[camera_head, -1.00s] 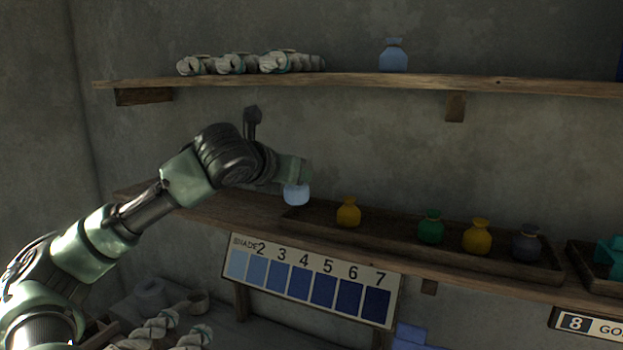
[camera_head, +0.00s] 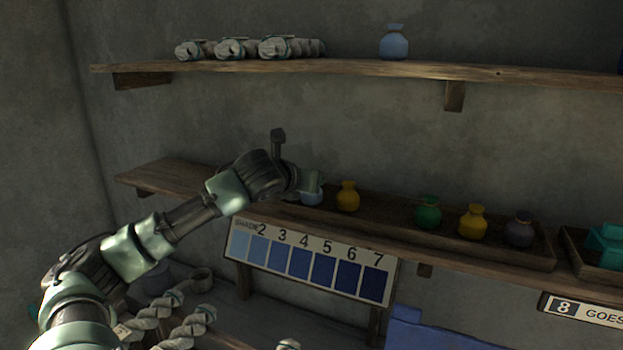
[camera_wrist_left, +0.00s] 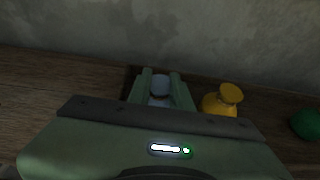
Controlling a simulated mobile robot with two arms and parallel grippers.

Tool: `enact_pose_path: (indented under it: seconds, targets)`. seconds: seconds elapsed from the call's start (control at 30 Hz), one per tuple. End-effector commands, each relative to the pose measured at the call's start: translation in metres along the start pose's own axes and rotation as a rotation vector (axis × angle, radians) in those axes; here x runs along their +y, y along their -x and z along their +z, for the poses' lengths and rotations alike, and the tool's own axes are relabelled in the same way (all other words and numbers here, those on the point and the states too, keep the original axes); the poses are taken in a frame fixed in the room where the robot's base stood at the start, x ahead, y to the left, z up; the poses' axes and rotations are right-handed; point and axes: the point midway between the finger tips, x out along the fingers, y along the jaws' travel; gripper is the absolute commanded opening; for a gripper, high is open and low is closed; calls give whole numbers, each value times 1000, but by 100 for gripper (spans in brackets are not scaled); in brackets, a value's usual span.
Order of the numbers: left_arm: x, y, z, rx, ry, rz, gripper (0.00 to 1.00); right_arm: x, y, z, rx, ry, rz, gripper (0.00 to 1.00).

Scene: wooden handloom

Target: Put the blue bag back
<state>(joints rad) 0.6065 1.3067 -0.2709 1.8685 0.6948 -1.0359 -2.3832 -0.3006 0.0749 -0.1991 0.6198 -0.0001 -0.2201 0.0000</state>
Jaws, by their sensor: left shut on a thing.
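My left gripper (camera_head: 312,186) is shut on a light blue bag (camera_head: 312,198). In the head view the bag is at the left end of the wooden tray (camera_head: 400,243) on the lower shelf, beside a yellow bag (camera_head: 347,197). I cannot tell whether it touches the tray floor. In the left wrist view the blue bag (camera_wrist_left: 160,86) shows between the fingers, with the yellow bag (camera_wrist_left: 223,99) just to the right. Another light blue bag (camera_head: 394,43) stands on the upper shelf. My right gripper is not in view.
A green bag (camera_head: 428,212), a second yellow bag (camera_head: 472,222) and a dark grey bag (camera_head: 519,229) stand farther right in the tray. Bundled skeins (camera_head: 280,47) lie on the upper shelf (camera_head: 340,67). A shade board (camera_head: 305,262) hangs below the lower shelf. The lower shelf's left end (camera_head: 165,174) is bare.

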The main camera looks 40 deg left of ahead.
Motion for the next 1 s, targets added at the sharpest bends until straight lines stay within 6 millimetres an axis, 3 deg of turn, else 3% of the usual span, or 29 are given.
enact_pose_path:
  seconds: [0.3, 0.33, 0.4, 0.8, 1.0]
  targets:
    - [0, -1, -1, -2, 0, 0, 0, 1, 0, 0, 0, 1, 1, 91]
    - [0, -1, -2, -1, 0, 0, 23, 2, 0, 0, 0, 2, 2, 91]
    - [0, -1, -2, -2, 0, 0, 42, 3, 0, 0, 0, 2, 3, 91]
    - [0, 2, 1, -2, 0, 1, 42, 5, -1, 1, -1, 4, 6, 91]
    - [1, 30, -2, -4, -8, 3, 42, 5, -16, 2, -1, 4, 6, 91]
